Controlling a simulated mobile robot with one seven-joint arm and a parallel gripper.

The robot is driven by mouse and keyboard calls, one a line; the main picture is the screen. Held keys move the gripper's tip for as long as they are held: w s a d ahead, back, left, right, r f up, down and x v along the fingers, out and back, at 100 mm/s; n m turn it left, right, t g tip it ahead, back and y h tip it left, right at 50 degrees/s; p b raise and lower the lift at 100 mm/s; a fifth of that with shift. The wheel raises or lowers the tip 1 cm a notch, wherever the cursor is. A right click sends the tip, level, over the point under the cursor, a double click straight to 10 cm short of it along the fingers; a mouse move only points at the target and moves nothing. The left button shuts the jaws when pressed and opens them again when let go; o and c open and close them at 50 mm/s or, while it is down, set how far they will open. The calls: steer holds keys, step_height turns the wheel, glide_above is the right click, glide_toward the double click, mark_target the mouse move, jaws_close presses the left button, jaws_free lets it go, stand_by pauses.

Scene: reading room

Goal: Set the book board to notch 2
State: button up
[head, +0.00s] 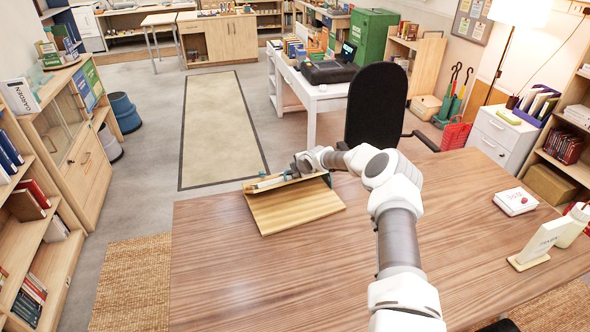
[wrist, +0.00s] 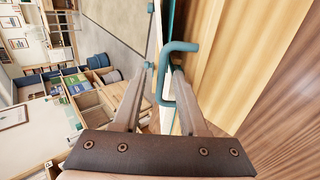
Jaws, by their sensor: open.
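The book board (head: 297,207) stands at the far left edge of the desk, its light wooden panel facing me. At its back edge are teal metal parts, small in the head view. In the wrist view the board's wooden face (wrist: 222,55) fills the right side, and a teal bent bar (wrist: 165,88) sticks out from its edge. My gripper (wrist: 160,76) is open, with one finger on each side of the bar. It also shows at the board's back edge in the head view (head: 297,168). The notches cannot be made out, nor whether a finger touches the bar.
The wooden desk (head: 330,265) is mostly clear. A white box (head: 514,202) and a white stand (head: 540,246) are at its right. A black chair (head: 376,105) stands just behind the desk. Open floor with a rug (head: 220,130) lies beyond the board.

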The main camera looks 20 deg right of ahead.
steer(key=b+v, duration=0.1)
steer(key=v, duration=1.6)
steer(key=shift+r+b, duration=0.2)
steer(key=shift+b, duration=0.2)
steer(key=shift+s, duration=0.1)
steer(key=s+a+r+m+g+h, duration=0.1)
steer(key=s+a+r+m+h, duration=0.15)
steer(key=s+r+m, duration=0.45)
steer(key=s+a+r+m+g+h, duration=0.2)
steer(key=s+a+r+m, duration=0.1)
steer(key=s+r, duration=0.8)
steer(key=s+a+m+y, duration=0.1)
steer(key=s+a+m, duration=0.1)
steer(key=s, duration=0.6)
steer(key=s+a+r+m+y, duration=0.1)
steer(key=s+m, duration=0.3)
steer(key=s, duration=0.4)
steer(key=s+a+r+m+y, duration=0.1)
steer(key=s+a+m, duration=0.2)
steer(key=s, duration=0.6)
steer(key=shift+a+m+g, duration=0.4)
steer(key=shift+a, duration=0.15)
steer(key=shift+r, duration=0.1)
